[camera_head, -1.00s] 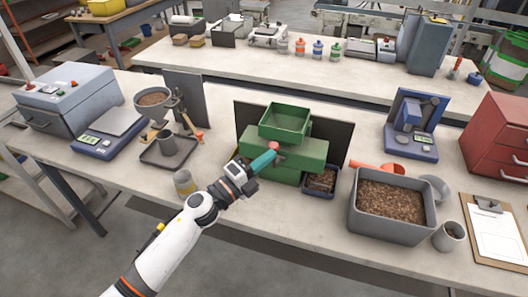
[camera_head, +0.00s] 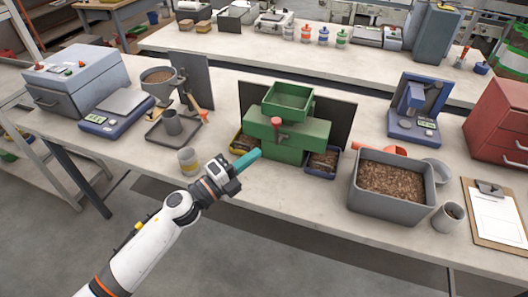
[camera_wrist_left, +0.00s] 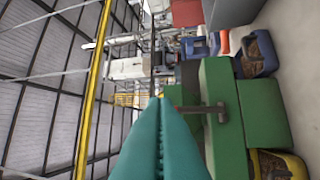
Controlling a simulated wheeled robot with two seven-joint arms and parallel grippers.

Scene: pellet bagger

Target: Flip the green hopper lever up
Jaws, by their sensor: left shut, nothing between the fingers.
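The green hopper machine (camera_head: 290,134) stands on the bench with its square green tray (camera_head: 288,101) on top. Its lever (camera_head: 280,131) has a grey arm on the front face and a red knob (camera_head: 276,121) at the upper end, so it points up. My right gripper is not in view.
A yellow bin (camera_head: 237,144) and a blue bin (camera_head: 321,171) of pellets flank the machine. A large grey pellet bin (camera_head: 391,210) stands at right. A small jar (camera_head: 188,162) is near the left forearm. A dark panel (camera_head: 339,115) stands behind the machine.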

